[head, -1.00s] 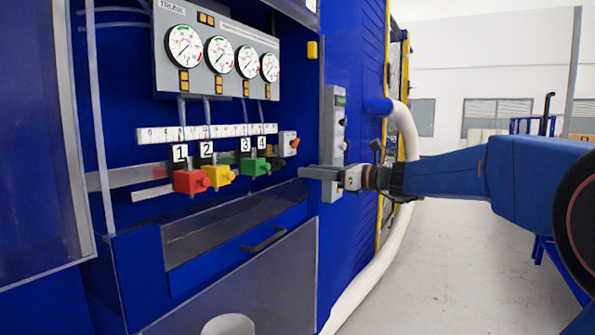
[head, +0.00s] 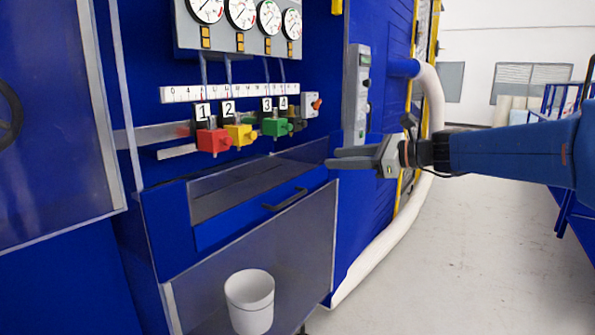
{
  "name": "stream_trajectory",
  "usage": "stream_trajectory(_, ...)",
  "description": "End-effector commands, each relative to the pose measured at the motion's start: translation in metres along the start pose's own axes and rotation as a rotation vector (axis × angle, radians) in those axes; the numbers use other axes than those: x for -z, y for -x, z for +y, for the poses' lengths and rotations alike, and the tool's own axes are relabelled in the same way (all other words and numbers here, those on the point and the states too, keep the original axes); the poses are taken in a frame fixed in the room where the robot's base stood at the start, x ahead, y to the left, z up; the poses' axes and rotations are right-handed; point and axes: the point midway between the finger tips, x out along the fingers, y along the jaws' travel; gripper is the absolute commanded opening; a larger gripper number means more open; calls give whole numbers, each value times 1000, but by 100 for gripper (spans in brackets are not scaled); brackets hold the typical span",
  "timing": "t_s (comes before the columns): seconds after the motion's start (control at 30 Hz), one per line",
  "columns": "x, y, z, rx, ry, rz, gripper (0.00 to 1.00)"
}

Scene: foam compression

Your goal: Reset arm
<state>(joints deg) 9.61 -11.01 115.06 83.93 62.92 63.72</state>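My arm reaches in from the right edge in the head view, covered in blue. My gripper (head: 340,159) points left, in front of the blue machine's right part, below the grey control box (head: 357,95). Its fingers look close together and nothing shows between them, but the side angle hides whether a gap remains. It appears apart from the numbered valves: red (head: 214,142), yellow (head: 240,135) and green (head: 275,127), with a darker one partly hidden behind the green.
Pressure gauges (head: 241,12) sit above the valves. A drawer handle (head: 284,199) sticks out below. A white bucket (head: 250,300) stands at the bottom. A white hose (head: 405,225) runs down the machine's right side. Grey floor (head: 470,260) is open at right.

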Motion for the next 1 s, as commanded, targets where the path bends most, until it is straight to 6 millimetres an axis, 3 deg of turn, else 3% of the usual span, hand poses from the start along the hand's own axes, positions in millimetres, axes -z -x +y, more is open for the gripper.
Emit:
stream_trajectory(0.03, 9, 5, 26, -30, 91, 54, 36)
stream_trajectory(0.2, 57, 30, 104, -167, 437, 245, 36)
stream_trajectory(0.5, 150, 103, 211, -490, 1052, 515, 36)
stream_trajectory(0.73, 217, 172, 262, -806, 1502, 664, 36)
stream_trajectory(0.9, 251, 213, 280, -1021, 1746, 726, 36)
stream_trajectory(1.0, 262, 227, 284, -1100, 1826, 744, 36)
